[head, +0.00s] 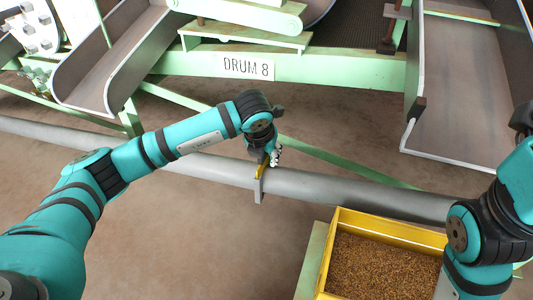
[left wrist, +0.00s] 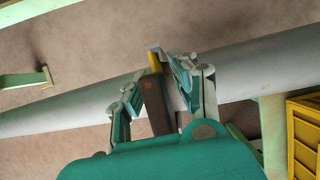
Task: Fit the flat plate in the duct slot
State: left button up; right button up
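The flat plate, brown with a yellow end, is seen nearly edge-on between my left fingers in the left wrist view (left wrist: 157,106). Its yellow part also shows in the head view (head: 263,170). In the head view my left gripper (head: 270,159) is just above the duct. The grey duct (head: 330,190) is a long pipe with a thin upright collar (head: 259,190) around it, right below the plate. The slot opening itself is hidden. My right gripper is out of view.
A yellow crate (head: 333,242) of brown grains stands in front of the duct at right. The green DRUM 8 frame (head: 190,66) and a grey chute (head: 128,48) are behind the duct. Another wide chute (head: 455,110) is at back right. The floor left of the crate is clear.

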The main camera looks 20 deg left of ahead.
pick_arm(q)
jog(key=shift+f, duration=0.1)
jog(key=v, duration=1.1)
jog(key=shift+r, duration=0.3)
jog(key=shift+s+r, duration=0.2)
jog(key=shift+r, duration=0.05)
